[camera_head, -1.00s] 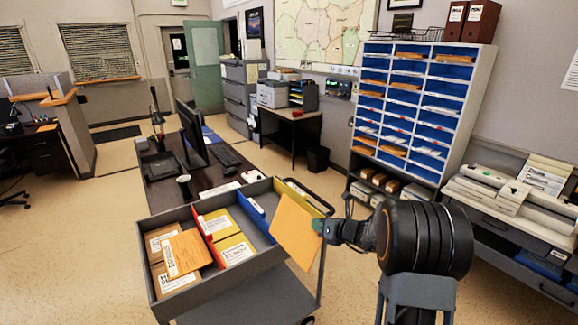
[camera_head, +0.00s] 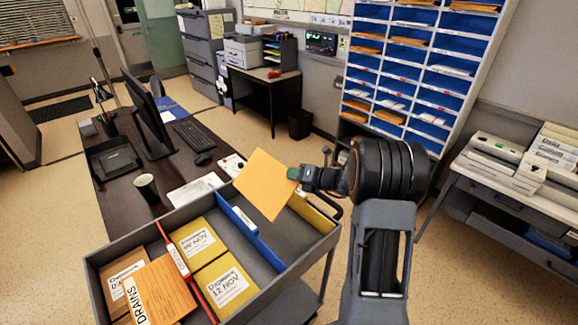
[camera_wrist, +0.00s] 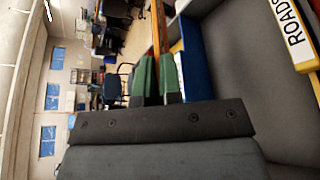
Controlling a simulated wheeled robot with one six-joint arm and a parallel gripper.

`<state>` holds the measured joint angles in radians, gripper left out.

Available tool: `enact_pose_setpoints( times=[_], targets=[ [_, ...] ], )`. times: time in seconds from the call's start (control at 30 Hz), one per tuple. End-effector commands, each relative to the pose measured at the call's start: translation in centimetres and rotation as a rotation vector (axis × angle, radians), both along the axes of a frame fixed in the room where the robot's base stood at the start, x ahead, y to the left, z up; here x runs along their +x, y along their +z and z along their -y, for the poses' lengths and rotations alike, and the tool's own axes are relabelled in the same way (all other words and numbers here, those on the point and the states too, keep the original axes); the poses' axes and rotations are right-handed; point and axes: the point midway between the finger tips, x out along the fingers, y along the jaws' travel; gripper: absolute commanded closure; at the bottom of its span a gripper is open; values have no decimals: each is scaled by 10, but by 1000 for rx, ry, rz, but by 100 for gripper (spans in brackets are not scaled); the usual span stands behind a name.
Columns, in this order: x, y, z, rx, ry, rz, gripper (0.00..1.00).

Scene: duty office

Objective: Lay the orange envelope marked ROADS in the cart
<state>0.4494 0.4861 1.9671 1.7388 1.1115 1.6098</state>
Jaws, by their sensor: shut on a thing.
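My gripper (camera_head: 296,174) is shut on the right corner of a plain orange envelope (camera_head: 262,184). The envelope hangs tilted above the far side of the grey cart (camera_head: 272,298), near the blue divider (camera_head: 240,222). No marking shows on its visible face. In the wrist view, the green fingers (camera_wrist: 158,78) grip the envelope, a thin edge-on orange strip (camera_wrist: 157,28). A yellow divider (camera_head: 312,214) stands at the cart's right; in the wrist view a yellow piece (camera_wrist: 306,66) bears a ROADS label. The cart floor between blue and yellow dividers looks bare.
Left of the red divider (camera_head: 184,262) lie an orange DRAINS envelope (camera_head: 165,290) and brown ones. Yellow envelopes (camera_head: 222,284) lie between red and blue. A dark desk (camera_head: 115,185) with a cup (camera_head: 147,189) and monitor adjoins behind. A pigeonhole rack (camera_head: 420,70) stands right.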

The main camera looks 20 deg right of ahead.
Motion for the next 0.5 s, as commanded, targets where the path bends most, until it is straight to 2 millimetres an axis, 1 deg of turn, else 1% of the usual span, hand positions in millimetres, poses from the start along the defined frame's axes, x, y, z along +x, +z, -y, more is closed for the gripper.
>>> enact_pose_setpoints(
  times=[0.17, 0.5],
  targets=[
    [0, -14, -2, 4, 4, -2, 100],
    [0, -50, -1, 4, 3, -2, 100]
  ],
)
